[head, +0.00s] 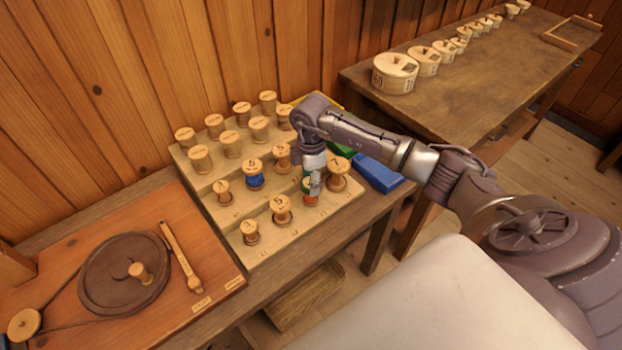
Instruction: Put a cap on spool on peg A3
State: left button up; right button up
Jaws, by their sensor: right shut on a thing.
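The pegboard (312,222) is a stepped wooden block holding rows of turned wooden spools. Peg labels are too small to read, so I cannot tell which spool is on A3. My right gripper (314,187) points down over the front right part of the board. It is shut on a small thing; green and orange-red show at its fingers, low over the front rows. I cannot tell whether that is a cap or a spool. A spool with a blue middle (255,181) stands to its left, and a plain spool (338,175) to its right. My left gripper is not in view.
Blue (378,174), green and yellow blocks or bins lie along the board's right side. A wooden panel with a dark round disc (110,278) lies at left. A far table (460,75) holds a row of round wooden boxes and a tray (572,30).

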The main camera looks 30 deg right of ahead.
dwell(1.0)
jog(key=shift+f, duration=0.6)
dwell(0.3)
jog(key=o, duration=0.5)
jog(key=shift+o, duration=0.2)
notch_tip(320, 180, up, 11)
jog(key=p, duration=0.8)
jog(key=shift+p, duration=0.3)
